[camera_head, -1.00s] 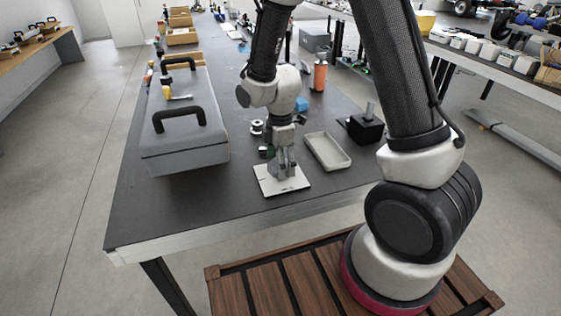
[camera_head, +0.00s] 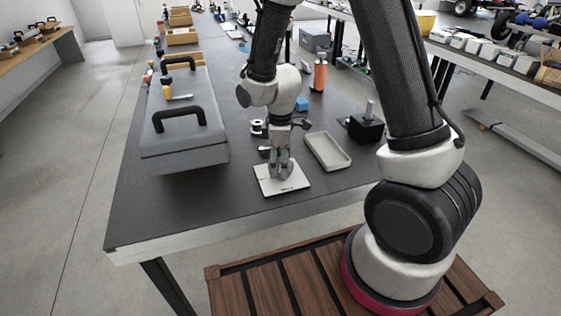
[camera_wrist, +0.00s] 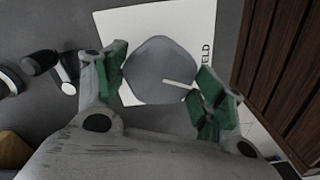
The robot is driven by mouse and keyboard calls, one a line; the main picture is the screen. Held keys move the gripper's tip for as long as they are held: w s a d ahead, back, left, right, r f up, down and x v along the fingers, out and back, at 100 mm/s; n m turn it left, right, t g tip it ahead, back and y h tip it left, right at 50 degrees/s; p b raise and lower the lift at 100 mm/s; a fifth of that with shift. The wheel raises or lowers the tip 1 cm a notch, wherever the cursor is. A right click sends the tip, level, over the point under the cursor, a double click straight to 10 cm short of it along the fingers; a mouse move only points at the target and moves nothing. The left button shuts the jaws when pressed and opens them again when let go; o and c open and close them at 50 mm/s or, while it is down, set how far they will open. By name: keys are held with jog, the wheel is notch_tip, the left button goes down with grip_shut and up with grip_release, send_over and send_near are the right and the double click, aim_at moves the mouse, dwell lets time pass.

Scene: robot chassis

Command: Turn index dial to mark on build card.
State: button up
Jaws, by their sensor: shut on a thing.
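A white card (camera_head: 297,184) lies flat near the front edge of the dark table. It also shows in the wrist view (camera_wrist: 195,22), with dark letters ending in "ELD" on its right side. A grey rounded, many-sided dial (camera_wrist: 150,72) sits on the card. A white line (camera_wrist: 180,84) on the dial points to the right and slightly down in the wrist view. My gripper (camera_head: 281,171) points down over the card. In the wrist view its green-padded fingers (camera_wrist: 162,85) are shut on the dial's two sides. The card's mark cannot be made out.
A grey toolbox (camera_head: 185,135) stands to the left and a shallow beige tray (camera_head: 327,151) to the right. A black block with a peg (camera_head: 366,129) is beyond the tray. A small spool (camera_head: 257,127) lies behind my gripper. The table's front corner at left is clear.

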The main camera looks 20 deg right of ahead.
aim_at(280, 163)
jog(key=m, duration=0.6)
jog(key=shift+m, duration=0.3)
jog(key=m, duration=0.6)
jog(key=shift+m, duration=0.4)
jog(key=o, duration=1)
jog(key=shift+r, duration=0.1)
notch_tip(280, 163, up, 12)
